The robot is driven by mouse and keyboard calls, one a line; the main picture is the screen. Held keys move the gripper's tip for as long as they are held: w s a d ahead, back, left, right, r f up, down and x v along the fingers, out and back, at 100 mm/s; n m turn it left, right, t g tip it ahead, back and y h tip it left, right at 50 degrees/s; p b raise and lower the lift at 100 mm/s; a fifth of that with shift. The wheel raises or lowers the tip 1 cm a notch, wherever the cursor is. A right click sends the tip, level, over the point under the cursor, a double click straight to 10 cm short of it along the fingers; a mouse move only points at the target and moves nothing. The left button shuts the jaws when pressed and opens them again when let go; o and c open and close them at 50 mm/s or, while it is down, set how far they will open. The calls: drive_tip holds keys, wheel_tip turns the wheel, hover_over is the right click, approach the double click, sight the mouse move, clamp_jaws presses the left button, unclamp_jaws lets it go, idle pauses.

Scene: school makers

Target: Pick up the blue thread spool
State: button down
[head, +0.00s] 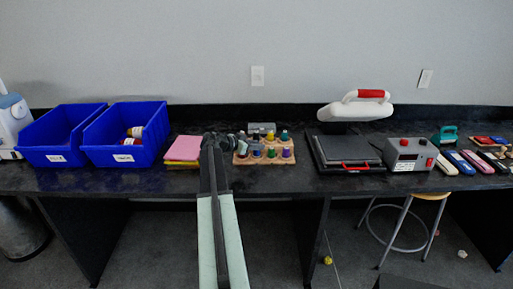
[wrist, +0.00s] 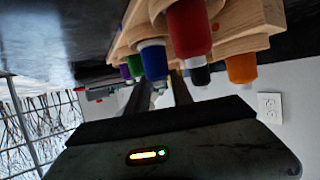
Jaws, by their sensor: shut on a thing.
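The blue thread spool (wrist: 153,60) sits at the wooden rack in the wrist view, which shows the rack upside down. My gripper (wrist: 164,86) reaches toward it, its two dark fingers on either side of the spool's near end. It appears shut on the blue spool; the contact itself is partly hidden. In the head view my gripper (head: 224,142) is at the left end of the wooden rack (head: 264,159), and my arm hides part of that end. I cannot pick out the held spool there.
Red (wrist: 189,30), black (wrist: 200,75), orange (wrist: 242,68), purple (wrist: 126,72) and green (wrist: 135,65) spools crowd close by. Left of my arm are folded coloured sheets (head: 184,149) and blue bins (head: 125,136). A black press (head: 343,151) stands right of the rack.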

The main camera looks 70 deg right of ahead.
wheel_tip(320, 180, up, 3)
drive_tip(key=shift+p, duration=1.05)
drive_tip(key=s+a, duration=0.2)
drive_tip(key=a, duration=1.4)
drive_tip(key=shift+r+p, duration=0.35)
